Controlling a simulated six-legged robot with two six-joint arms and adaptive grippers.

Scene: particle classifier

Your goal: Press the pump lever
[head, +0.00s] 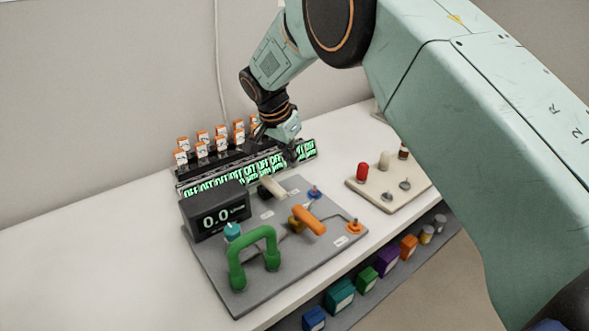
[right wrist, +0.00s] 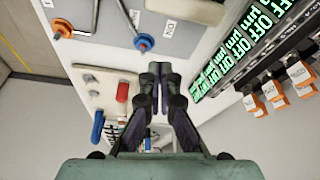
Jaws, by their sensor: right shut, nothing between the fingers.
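A grey board (head: 222,284) on the white table carries a green handle (head: 254,257), an orange lever (head: 308,220), a cream block-shaped lever (head: 271,187), and blue (head: 314,192), orange (head: 354,227) and teal (head: 232,231) knobs. I cannot tell which part is the pump lever. My right gripper (head: 290,155) is above the back of the table, beside the row of lit displays (head: 235,179). In the right wrist view its fingers (right wrist: 158,70) are together and empty, apart from the blue knob (right wrist: 143,42) and the red knob (right wrist: 122,92). My left gripper is not in view.
A black display box (head: 217,211) reads 0.0. A cream plate (head: 378,203) with a red knob (head: 362,171) and other controls stands to the right. Orange-and-white units (head: 201,148) line the back. Coloured boxes (head: 340,295) sit below the front edge. The table's left is clear.

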